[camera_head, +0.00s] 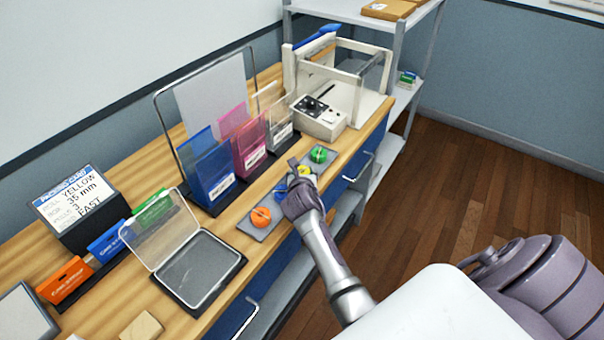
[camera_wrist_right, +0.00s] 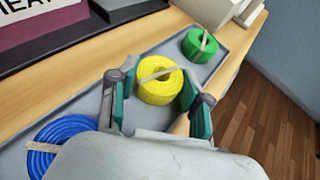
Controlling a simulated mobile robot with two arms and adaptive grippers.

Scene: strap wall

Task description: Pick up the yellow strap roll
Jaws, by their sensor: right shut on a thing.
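The yellow strap roll (camera_wrist_right: 160,80) lies on its flat side with a pale band across it. It sits between the fingers of my right gripper (camera_wrist_right: 157,95), which is shut on it. In the head view my right gripper (camera_head: 300,174) reaches over the middle of a grey tray (camera_head: 254,233) and hides much of the yellow roll (camera_head: 307,170). A green roll (camera_head: 318,154) lies beyond it. A blue roll (camera_wrist_right: 62,142) and an orange roll (camera_head: 261,217) lie on the nearer side. My left gripper is not in view.
Blue, pink and clear holders (camera_head: 250,155) stand behind the tray. A white device (camera_head: 318,118) and a clear-walled case (camera_head: 350,85) stand farther along the bench. A hinged clear-lidded box (camera_head: 198,268) and a sign reading YELLOW (camera_head: 76,198) are at left. Open floor lies right.

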